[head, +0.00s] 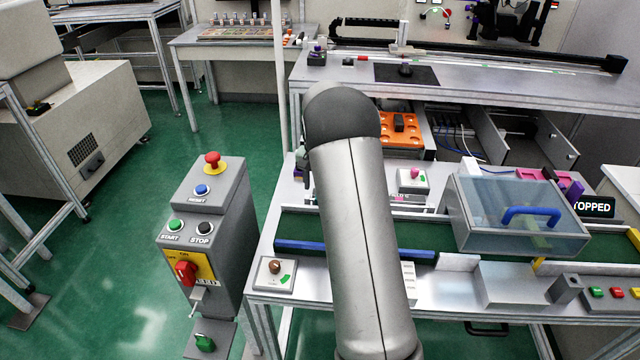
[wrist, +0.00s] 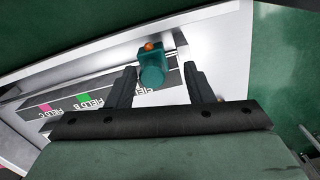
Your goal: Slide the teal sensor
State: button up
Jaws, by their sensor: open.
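The teal sensor (wrist: 152,70), a small block with an orange knob on top, shows in the wrist view near the middle. It sits at the end of a dark strip (wrist: 68,112) labelled with FIELD names, close to a metal rod. My gripper (wrist: 159,72) is open, with one finger on each side of the sensor in the picture and visible gaps between. I cannot tell whether the fingertips are level with it or above it. In the head view my arm hides the sensor and most of my gripper.
A green belt (head: 424,234) with a blue edge bar runs across the bench. A clear-lidded box (head: 515,190) with a blue handle stands on the right. A control post (head: 203,250) with buttons stands left. Pink (wrist: 45,107) and green (wrist: 84,98) markers lie along the strip.

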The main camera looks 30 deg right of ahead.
jog(key=shift+s+d, duration=0.1)
jog(key=shift+d, duration=0.05)
jog(key=shift+r, duration=0.35)
notch_tip(320, 180, up, 17)
jog(key=shift+f, duration=0.15)
dwell(0.4)
jog(key=s+a+f+n, duration=0.1)
jog(key=s+a+n, duration=0.4)
jog(key=s+a, duration=1.05)
jog(key=s+a+f+n, duration=0.2)
jog(key=s+f, duration=0.2)
jog(key=s, duration=0.5)
jog(key=s+a+f+n, duration=0.2)
jog(key=s+f, duration=0.2)
jog(key=s, duration=0.6)
